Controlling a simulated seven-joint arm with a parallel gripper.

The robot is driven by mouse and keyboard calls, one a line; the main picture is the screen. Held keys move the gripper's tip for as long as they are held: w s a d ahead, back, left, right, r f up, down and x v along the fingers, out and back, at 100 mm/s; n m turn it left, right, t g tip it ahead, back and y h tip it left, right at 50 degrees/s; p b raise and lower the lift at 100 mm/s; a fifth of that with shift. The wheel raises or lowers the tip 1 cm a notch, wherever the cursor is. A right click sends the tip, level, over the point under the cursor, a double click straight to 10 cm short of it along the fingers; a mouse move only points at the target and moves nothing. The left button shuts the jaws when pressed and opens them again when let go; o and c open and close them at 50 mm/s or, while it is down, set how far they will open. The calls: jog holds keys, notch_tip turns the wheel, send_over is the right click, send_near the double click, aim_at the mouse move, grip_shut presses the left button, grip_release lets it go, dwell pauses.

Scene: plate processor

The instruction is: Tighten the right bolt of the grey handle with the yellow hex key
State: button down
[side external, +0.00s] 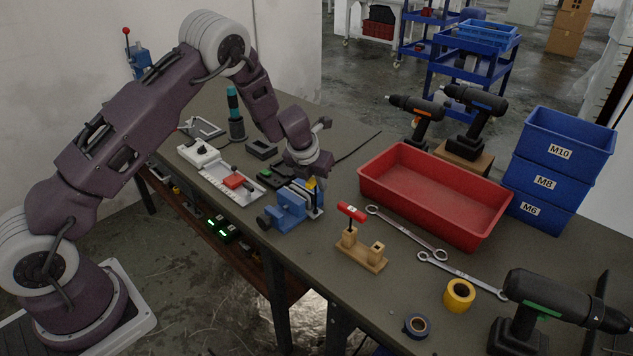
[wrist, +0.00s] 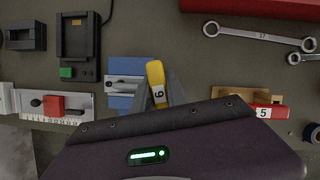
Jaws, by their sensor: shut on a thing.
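The yellow hex key (wrist: 156,82), with a "6" on its handle, is between the fingers of my gripper (wrist: 162,98) in the wrist view. My gripper is shut on it. In the side view, a small yellow patch of the key shows under my gripper (side external: 312,184), just above the blue vise (side external: 287,207). The vise also shows in the wrist view (wrist: 122,101), left of the key, with a light grey metal piece (wrist: 122,82) on it, which seems to be the grey handle. Its right bolt and the key's tip are hidden by my gripper.
A wooden holder (side external: 362,255) carries a red hex key (side external: 352,212) marked "5". A red bin (side external: 430,190), wrenches (side external: 405,232), tape rolls (side external: 459,295) and a drill (side external: 545,309) stand to the right. A fixture with a red block (side external: 233,182) lies left of the vise.

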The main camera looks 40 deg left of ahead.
jog(key=m+h, duration=0.1)
jog(key=m, duration=0.3)
jog(key=shift+m+h, duration=0.4)
jog(key=m, duration=0.2)
jog(key=m+h, duration=0.1)
jog(key=m, duration=0.1)
jog(key=shift+d+h, duration=0.2)
jog(key=shift+h, duration=0.1)
jog(key=m, duration=0.2)
jog(key=m+g+h, duration=0.1)
jog(key=m, duration=0.1)
jog(key=shift+s+d+g, duration=0.1)
jog(key=shift+g, duration=0.2)
jog(key=m+g, duration=0.1)
jog(key=m, duration=0.2)
jog(key=shift+s+m+h, duration=0.15)
jog(key=shift+m+h, duration=0.25)
jog(key=shift+d, duration=0.1)
jog(key=shift+r, duration=2.05)
